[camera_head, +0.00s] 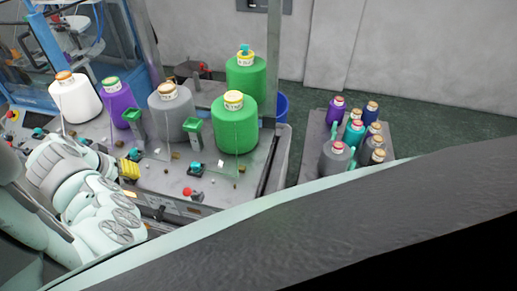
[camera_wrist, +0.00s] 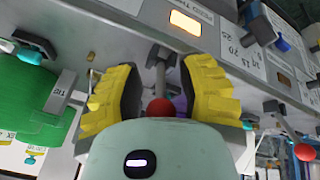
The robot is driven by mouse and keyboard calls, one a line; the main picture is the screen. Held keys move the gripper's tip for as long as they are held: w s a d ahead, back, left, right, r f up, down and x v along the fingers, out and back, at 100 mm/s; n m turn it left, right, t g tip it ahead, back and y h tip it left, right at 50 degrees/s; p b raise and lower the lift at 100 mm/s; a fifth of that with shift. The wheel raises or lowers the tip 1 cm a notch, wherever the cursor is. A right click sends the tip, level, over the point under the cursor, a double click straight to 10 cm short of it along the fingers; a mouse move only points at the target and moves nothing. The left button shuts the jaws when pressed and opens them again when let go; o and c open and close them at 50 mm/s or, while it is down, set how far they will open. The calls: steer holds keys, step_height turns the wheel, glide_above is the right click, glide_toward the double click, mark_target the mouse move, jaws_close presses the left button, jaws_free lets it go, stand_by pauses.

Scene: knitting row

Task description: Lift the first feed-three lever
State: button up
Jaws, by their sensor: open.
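The lever with a red ball knob (camera_wrist: 158,107) shows in the wrist view, its grey stem running up to a bracket on the machine's panel. My gripper (camera_wrist: 160,82) has two yellow ribbed fingers spread apart, one on each side of the lever. Gaps show between the stem and both fingers; the palm hides what lies below the knob. A panel label above, seen upside down, seems to read "FEED TH…", beside a lit orange lamp (camera_wrist: 185,22). In the head view my gripper (camera_head: 129,170) is at the machine's front edge, and the lever there is hidden.
Another red-knobbed lever (camera_wrist: 304,152) is at the right of the wrist view. In the head view a red knob (camera_head: 187,191) stands on the front edge. Large yarn cones, including a green one (camera_head: 235,130), stand behind. A grey stand with smaller cones (camera_head: 337,158) is right.

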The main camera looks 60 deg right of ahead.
steer(key=shift+o, duration=0.4)
jaws_close()
stand_by(0.4)
